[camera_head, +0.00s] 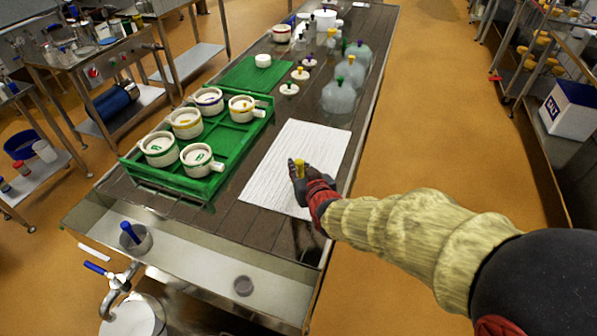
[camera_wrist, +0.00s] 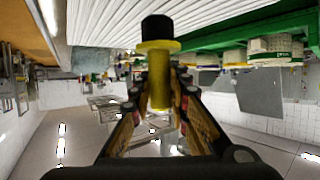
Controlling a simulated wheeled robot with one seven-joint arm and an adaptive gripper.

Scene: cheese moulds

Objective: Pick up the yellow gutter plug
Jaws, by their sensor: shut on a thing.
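The yellow gutter plug (camera_head: 299,167) is held in my gripper (camera_head: 302,174) above the near part of the white ribbed mat (camera_head: 300,150). In the wrist view the plug (camera_wrist: 159,90) has a yellow stem, a wider yellow collar and a black end that points away toward the mat (camera_wrist: 110,20). My gripper (camera_wrist: 158,95) is shut on the stem, with one finger on each side. The exact gap between the plug's black end and the mat cannot be told.
A green tray (camera_head: 215,178) with several white moulds stands left of the mat. Clear domes with coloured knobs (camera_head: 338,95) stand beyond it. At the near end is a steel gutter (camera_head: 200,245) with a blue-handled item (camera_head: 130,232) in a round cup.

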